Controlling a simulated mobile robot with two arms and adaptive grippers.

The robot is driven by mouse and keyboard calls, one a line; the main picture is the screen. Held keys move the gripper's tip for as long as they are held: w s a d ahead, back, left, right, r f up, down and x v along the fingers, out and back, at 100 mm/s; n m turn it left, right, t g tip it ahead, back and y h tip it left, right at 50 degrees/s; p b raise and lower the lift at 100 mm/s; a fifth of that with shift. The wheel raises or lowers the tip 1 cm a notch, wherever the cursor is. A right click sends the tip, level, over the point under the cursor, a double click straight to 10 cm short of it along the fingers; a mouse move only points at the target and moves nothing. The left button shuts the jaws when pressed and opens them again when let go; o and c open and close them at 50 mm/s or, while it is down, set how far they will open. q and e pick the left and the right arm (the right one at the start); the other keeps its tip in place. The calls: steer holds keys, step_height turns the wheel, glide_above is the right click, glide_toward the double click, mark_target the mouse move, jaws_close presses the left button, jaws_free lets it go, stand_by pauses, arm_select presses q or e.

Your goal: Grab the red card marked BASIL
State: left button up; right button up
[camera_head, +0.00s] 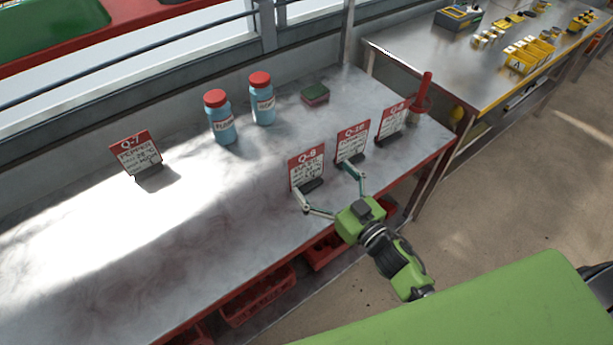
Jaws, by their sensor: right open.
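Several red-topped cards stand in dark holders on the metal table (210,265). One marked Q-8 (306,165) stands near the front edge. A card marked Q-10 (352,141) is to its right, and another Q card (392,121) is further right. A card marked Q-7 (136,152) stands apart at the left. The crop names are too small to read surely, so I cannot tell which is BASIL. My right gripper (323,182) is open and empty, its fingers spread at the Q-8 card's base, one tip on either side. My left gripper is out of view.
Two blue bottles with red caps (221,117) (262,99) and a green-and-red sponge-like block (315,94) stand behind the cards. A red upright tool (422,98) is at the right end. Red crates (258,293) sit below. The table's left front is clear.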

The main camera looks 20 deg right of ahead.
mark_target(307, 162)
steer(key=p+x, duration=0.1)
steer(key=x, duration=0.5)
steer(key=shift+f, duration=0.2)
steer(key=c, duration=1.6)
